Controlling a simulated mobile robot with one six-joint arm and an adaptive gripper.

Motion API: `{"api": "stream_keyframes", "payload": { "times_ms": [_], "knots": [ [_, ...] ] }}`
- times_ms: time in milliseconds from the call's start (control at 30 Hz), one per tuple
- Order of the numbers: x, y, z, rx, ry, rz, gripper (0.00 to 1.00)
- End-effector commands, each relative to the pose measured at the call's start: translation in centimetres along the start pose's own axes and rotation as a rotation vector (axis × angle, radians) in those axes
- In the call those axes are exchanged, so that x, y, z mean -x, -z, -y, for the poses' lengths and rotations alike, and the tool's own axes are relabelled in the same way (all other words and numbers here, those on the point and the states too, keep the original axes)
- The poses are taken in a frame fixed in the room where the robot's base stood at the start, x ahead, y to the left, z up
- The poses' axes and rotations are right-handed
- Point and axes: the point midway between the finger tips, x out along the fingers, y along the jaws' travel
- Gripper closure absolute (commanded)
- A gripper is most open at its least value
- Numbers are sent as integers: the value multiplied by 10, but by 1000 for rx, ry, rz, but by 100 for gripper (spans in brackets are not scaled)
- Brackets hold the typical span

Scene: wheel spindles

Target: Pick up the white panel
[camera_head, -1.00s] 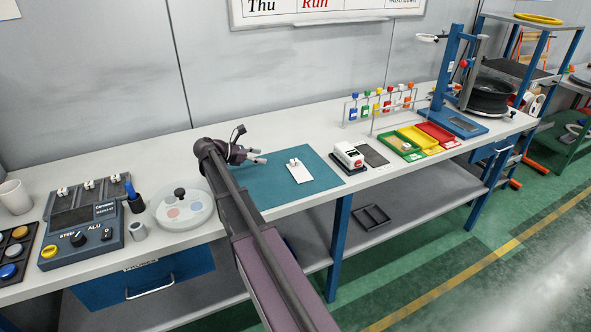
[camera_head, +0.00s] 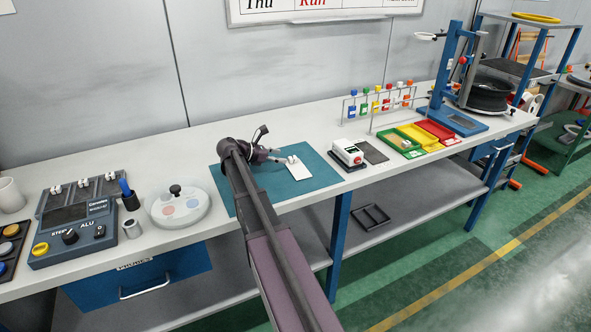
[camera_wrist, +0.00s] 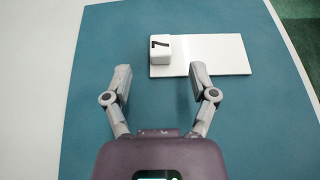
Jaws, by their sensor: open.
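The white panel (camera_head: 318,174) lies flat on the teal mat (camera_head: 240,202) on the bench. The fingertips point toward the block end, a little short of the block; the right fingertip is close to the panel's near edge.
A white device with a red button (camera_head: 347,154) stands right of the mat, with green, yellow and red trays (camera_head: 437,130) beyond. A round palette (camera_head: 178,222) and a blue control box (camera_head: 75,236) are to the left. The mat around the panel is clear.

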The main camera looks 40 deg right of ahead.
Motion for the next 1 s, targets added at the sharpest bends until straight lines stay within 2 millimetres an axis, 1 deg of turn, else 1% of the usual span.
{"api": "stream_keyframes", "payload": {
  "times_ms": [367, 467, 800, 1000],
  "knots": [
    [-2, 0, 0, 0, 0, 0, 26],
    [-8, 1, 0, 0, 0, 0, 26],
    [-45, 0, 1, -1, 1, 0, 26],
    [-51, -1, 0, 0, -2, 0, 26]
  ]
}}
